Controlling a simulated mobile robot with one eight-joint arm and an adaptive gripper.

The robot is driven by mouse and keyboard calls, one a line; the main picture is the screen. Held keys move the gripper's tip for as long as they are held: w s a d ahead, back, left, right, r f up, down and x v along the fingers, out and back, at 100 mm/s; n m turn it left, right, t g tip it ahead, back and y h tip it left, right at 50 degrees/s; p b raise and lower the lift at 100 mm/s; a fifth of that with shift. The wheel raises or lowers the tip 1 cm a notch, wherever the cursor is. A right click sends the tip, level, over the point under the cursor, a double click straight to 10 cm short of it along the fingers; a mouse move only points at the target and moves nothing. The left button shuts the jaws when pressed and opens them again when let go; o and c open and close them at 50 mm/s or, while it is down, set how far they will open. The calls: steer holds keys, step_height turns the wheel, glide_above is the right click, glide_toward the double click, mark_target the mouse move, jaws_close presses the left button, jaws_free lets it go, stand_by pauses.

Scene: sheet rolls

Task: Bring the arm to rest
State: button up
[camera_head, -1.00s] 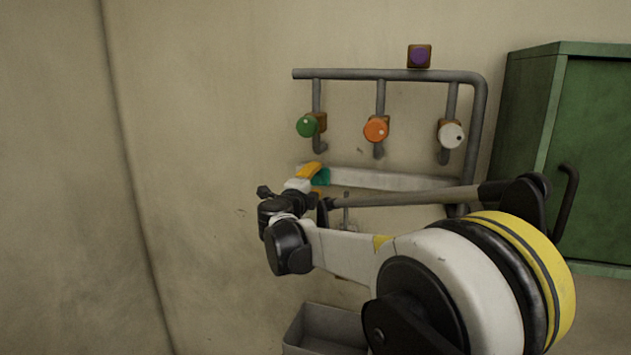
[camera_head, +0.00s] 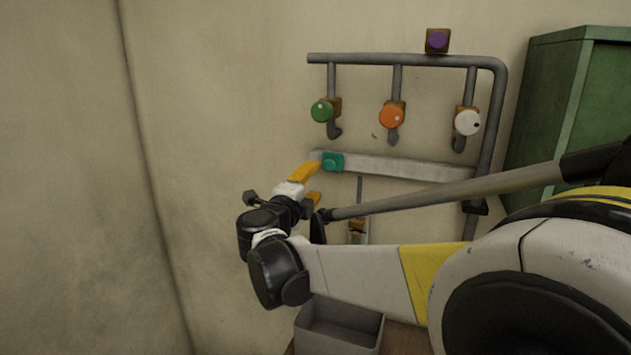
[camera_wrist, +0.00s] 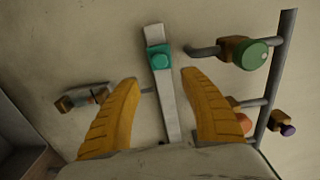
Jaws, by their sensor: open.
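My gripper (camera_head: 318,182) is at the end of my outstretched arm, its two yellow fingers open with nothing between them. In the wrist view, my gripper (camera_wrist: 160,80) has its fingers spread wide. Beyond the fingertips, a teal block with a round knob (camera_wrist: 158,58) sits on a pale rail. In the head view, the teal block (camera_head: 333,162) is at the rail's left end, just right of the upper fingertip. I cannot tell how much depth separates them.
A grey pipe rack (camera_head: 400,60) carries green (camera_head: 322,111), orange (camera_head: 391,116) and white (camera_head: 467,122) knobs on hooks. A purple-faced block (camera_head: 437,40) sits on top. A green cabinet (camera_head: 545,110) stands right. A grey bin (camera_head: 340,325) is below. The left wall is bare.

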steer(key=s+d+f+n+y+b, duration=0.45)
steer(key=s+n+y+b, duration=0.5)
steer(key=n+b, duration=0.4)
steer(key=s+d+f+n+g+h+b, duration=0.1)
steer(key=s+d+f+n+g+b, duration=0.1)
steer(key=s+d+f, duration=0.4)
steer(key=s+d+f+n+g+h+b, duration=0.1)
steer(key=s+d+f+n+g+b, duration=0.2)
steer(key=s+f, duration=0.9)
steer(key=s+d+f+n+g+h+b, duration=0.2)
steer(key=s+d+f+g+b, duration=0.3)
steer(key=f, duration=1.5)
steer(key=s+d+n+b, duration=0.1)
steer(key=s+d, duration=0.3)
steer(key=shift+d, duration=0.3)
